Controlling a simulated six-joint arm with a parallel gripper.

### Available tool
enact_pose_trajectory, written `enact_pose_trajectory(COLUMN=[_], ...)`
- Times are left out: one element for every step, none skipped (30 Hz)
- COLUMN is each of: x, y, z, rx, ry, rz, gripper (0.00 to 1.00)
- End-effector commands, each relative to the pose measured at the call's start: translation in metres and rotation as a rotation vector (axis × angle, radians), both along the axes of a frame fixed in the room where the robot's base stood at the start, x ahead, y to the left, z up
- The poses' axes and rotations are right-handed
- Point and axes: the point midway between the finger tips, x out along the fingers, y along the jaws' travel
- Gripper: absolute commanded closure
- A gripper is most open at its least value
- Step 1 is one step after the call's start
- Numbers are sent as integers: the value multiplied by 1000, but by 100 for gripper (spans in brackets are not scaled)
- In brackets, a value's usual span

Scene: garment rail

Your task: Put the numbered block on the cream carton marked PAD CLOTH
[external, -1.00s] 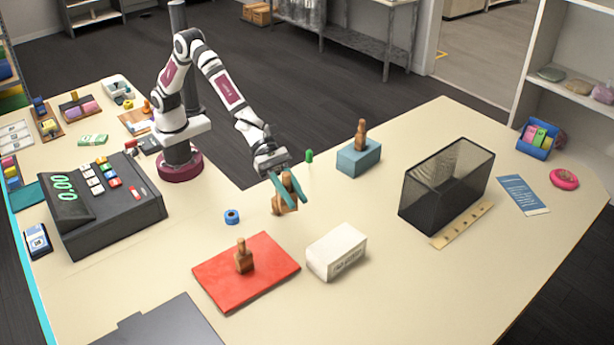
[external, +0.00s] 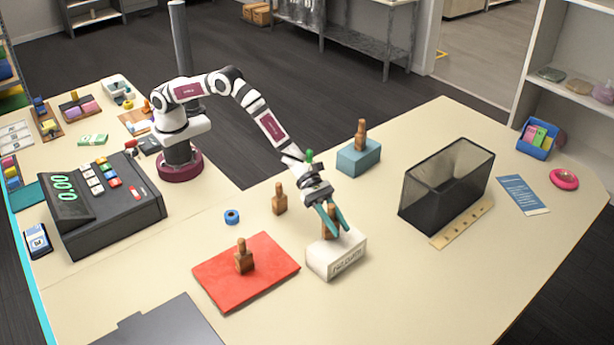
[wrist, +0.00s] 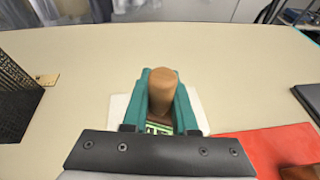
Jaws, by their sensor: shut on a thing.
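My gripper (external: 331,226) is shut on a wooden stamp-shaped block (external: 328,231) with a rounded handle. In the wrist view, the block's handle (wrist: 162,92) stands between the teal fingers, and greenish markings show at its base. The block is over the cream carton (external: 331,263), at or just above its top; I cannot tell whether they touch. The carton bears dark lettering on its side, too small to read surely. In the wrist view the carton's pale top (wrist: 118,108) shows on both sides of the fingers.
Similar wooden blocks stand on the bare table (external: 279,199), on a red pad (external: 270,275) and on a blue box (external: 359,160). A black mesh bin (external: 440,190) is to the right. A blue ring (external: 232,216) lies left. The table's front right is clear.

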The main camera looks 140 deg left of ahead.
Motion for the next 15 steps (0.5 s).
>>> enact_pose_trajectory(x=[0, 0, 0, 0, 0, 0, 0, 0, 0, 0, 0, 0, 0, 0, 0], y=[0, 0, 0, 0, 0, 0, 0, 0, 0, 0, 0, 0, 0, 0, 0], z=[1, 1, 1, 0, 0, -1, -1, -1, -1, -1, -1, -1, -1, -1, -1], rx=[0, 0, 0, 0, 0, 0, 0, 0, 0, 0, 0, 0, 0, 0, 0], ry=[-1, -1, 0, 0, 0, 0, 0, 0, 0, 0, 0, 0, 0, 0, 0], rz=[0, 0, 0, 0, 0, 0, 0, 0, 0, 0, 0, 0, 0, 0, 0], gripper=[100, 100, 100, 100, 100, 72, 67, 61, 54, 49, 44, 44, 44, 44, 44])
